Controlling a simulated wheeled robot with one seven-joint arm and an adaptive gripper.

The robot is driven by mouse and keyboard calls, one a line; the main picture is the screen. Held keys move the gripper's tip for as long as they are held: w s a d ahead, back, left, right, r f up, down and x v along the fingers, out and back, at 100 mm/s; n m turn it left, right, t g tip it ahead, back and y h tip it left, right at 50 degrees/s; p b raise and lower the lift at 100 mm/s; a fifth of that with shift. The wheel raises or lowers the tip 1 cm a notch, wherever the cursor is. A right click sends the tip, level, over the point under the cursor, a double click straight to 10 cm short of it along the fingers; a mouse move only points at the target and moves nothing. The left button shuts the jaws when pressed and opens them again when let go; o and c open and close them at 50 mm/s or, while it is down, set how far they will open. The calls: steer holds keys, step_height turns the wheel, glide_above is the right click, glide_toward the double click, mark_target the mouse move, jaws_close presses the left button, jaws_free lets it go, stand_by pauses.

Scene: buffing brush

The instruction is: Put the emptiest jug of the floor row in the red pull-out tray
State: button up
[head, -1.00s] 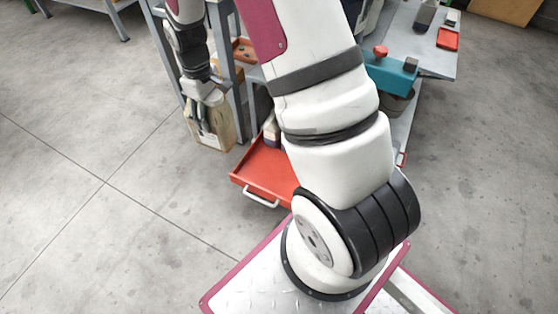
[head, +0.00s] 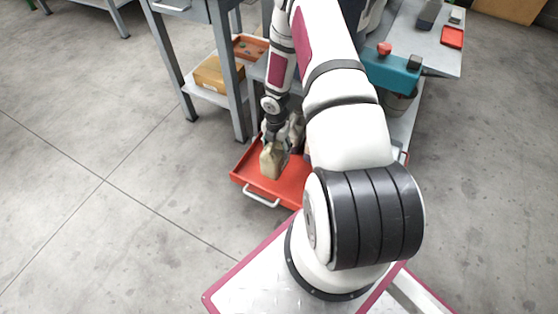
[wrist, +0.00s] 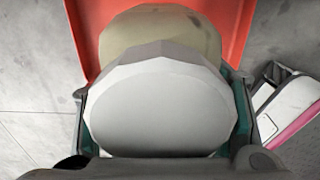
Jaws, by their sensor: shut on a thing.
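The red pull-out tray (head: 292,186) is open, with a white handle at its front. My gripper (head: 275,142) is over the tray, shut on a pale beige jug (head: 269,163). The jug is at the left part of the tray; I cannot tell whether its base touches the tray floor. In the wrist view the jug's white top (wrist: 160,105) fills the space between the fingers, with its beige body (wrist: 165,32) beyond, and the red tray (wrist: 238,30) shows around it. Much of the tray's right side is hidden behind my arm.
A grey steel table with a lower shelf stands to the left, holding a cardboard box (head: 215,75) and an orange tray (head: 250,47). A teal item (head: 392,70) and a small red tray (head: 453,37) are on the right bench. The left floor is clear.

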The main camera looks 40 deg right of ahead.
step_height(320, 180, down, 8)
steer(key=shift+r+b, duration=0.2)
steer(key=shift+b, duration=1.05)
steer(key=shift+f, duration=0.15)
steer(key=o, duration=1.3)
steer(key=shift+c, duration=0.2)
